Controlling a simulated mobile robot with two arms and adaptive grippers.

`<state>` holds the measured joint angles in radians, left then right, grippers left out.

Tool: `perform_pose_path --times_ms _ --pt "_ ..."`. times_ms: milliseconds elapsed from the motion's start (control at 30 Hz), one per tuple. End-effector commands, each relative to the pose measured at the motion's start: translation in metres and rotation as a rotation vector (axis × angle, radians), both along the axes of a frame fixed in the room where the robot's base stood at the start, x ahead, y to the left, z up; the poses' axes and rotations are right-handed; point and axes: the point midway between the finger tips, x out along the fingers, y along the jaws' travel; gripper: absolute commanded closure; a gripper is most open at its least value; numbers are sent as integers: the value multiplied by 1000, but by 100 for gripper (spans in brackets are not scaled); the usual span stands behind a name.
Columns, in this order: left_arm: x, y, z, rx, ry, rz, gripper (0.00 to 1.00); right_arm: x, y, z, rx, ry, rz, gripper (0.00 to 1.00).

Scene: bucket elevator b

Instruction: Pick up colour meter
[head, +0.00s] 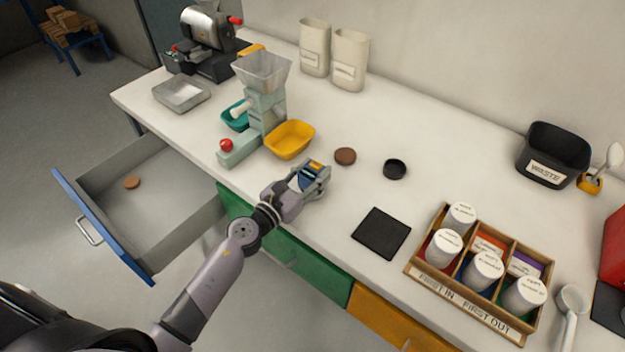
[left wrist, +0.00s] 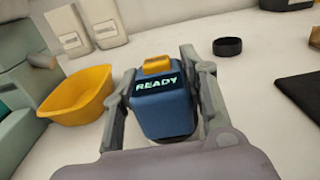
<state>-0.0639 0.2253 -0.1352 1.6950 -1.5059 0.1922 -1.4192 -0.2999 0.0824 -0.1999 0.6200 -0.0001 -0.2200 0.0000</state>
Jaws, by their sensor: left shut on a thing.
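The colour meter (left wrist: 163,103) is a small blue block with a yellow top and a dark display reading "READY". In the left wrist view it sits between the two fingers of my left gripper (left wrist: 168,95), which is shut on it. In the head view the left gripper (head: 316,178) and the colour meter (head: 308,176) are near the front edge of the white counter, right of the yellow bowl. I cannot tell whether the meter touches the counter. My right gripper is not in view.
Near the meter are a yellow bowl (head: 290,140), a brown disc (head: 345,156), a black round cap (head: 394,169) and a black square mat (head: 381,233). A wooden crate of white-lidded jars (head: 413,270) stands right. An open drawer (head: 68,190) juts out left.

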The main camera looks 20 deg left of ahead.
Motion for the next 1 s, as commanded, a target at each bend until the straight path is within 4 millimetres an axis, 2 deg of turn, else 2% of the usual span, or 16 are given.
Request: perform_pose_path --times_ms 333,767,1000 --pt "0 0 0 0 0 1 100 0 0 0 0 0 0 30" --pt "0 0 9 0 -3 0 100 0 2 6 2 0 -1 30" --pt "1 0 39 1 -5 0 100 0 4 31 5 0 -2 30"
